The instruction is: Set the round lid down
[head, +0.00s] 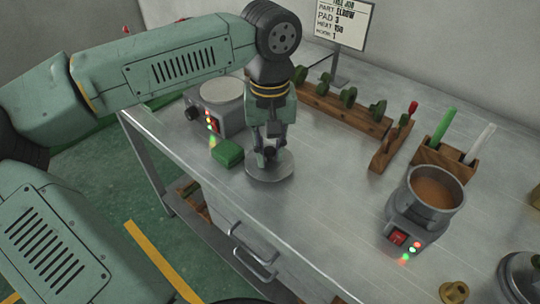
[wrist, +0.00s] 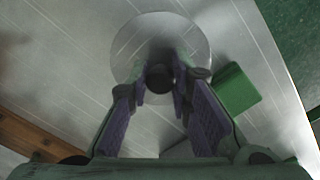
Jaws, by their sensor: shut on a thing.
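The round lid (head: 270,168) is a flat grey metal disc with a dark knob on top. My gripper (head: 267,152) points down and is shut on the lid's knob. The lid looks level, at or very near the grey table top, close to the front edge; I cannot tell whether it touches the table. In the wrist view the lid (wrist: 138,62) lies beyond the fingertips, and the dark knob (wrist: 160,77) is between the purple finger pads of my gripper (wrist: 160,80).
A green block (head: 227,153) lies just left of the lid. A hot plate (head: 217,108) stands behind it. A wooden rack (head: 335,110) with green pieces is at the back. A pot of brown wax (head: 428,205) stands right. The table between lid and pot is clear.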

